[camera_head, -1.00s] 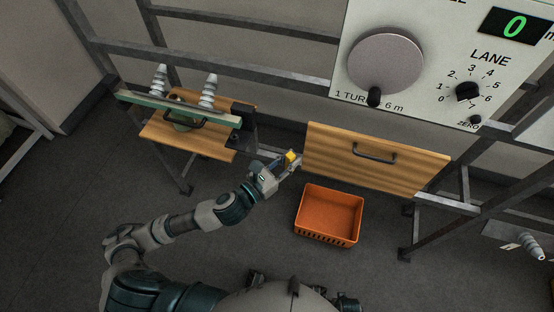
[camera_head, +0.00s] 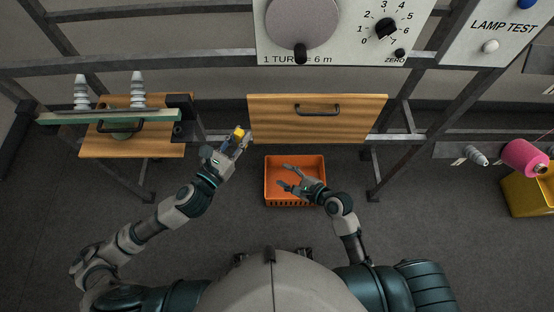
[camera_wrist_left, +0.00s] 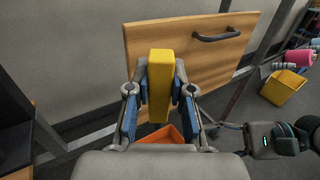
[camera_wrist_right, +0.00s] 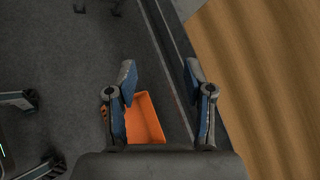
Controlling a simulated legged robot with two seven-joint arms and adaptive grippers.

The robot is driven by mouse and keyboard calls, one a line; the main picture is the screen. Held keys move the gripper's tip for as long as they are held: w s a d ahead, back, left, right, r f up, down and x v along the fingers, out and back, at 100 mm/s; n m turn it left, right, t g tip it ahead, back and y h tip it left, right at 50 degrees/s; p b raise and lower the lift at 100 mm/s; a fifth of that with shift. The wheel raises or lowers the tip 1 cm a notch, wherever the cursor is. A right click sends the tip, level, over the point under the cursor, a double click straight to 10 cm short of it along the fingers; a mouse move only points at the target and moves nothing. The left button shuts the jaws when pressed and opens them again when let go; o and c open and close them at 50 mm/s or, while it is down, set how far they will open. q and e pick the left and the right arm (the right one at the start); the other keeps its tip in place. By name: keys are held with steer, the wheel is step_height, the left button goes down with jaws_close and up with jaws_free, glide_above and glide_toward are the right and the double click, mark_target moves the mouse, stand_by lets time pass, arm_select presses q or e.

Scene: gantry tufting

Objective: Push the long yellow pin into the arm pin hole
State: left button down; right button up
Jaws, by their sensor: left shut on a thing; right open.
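My left gripper (camera_head: 228,148) is shut on the long yellow pin (camera_head: 238,134), in front of the left edge of the wooden drawer front. In the left wrist view the yellow pin (camera_wrist_left: 160,85) stands between the blue finger pads, its far end pointing away from the wrist. My right gripper (camera_head: 284,178) is open and empty over the orange bin; its spread fingers also show in the right wrist view (camera_wrist_right: 160,85). A green arm (camera_head: 110,116) with a dark bracket (camera_head: 182,115) at its right end lies to the left. I cannot make out the pin hole.
The wooden drawer front (camera_head: 345,118) with a dark handle is ahead. The orange bin (camera_head: 312,165) is below it. A pink spool (camera_head: 522,157) and yellow bin (camera_head: 530,195) are at right. Frame rails cross behind.

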steer(key=s+a+r+m+y, duration=0.1)
steer(key=a+r+m+y, duration=0.15)
steer(key=r, duration=0.55)
steer(key=s+a+r+m+y, duration=0.1)
steer(key=s+r+m+y, duration=0.15)
steer(key=r, duration=0.65)
steer(key=shift+m+t, duration=0.3)
steer(key=shift+t, duration=0.1)
steer(key=x, duration=1.2)
steer(key=shift+w, duration=0.4)
jaws_close()
arm_select(q)
steer(key=c, duration=1)
jaws_free()
steer(key=shift+o, duration=0.2)
steer(key=shift+r, duration=0.1)
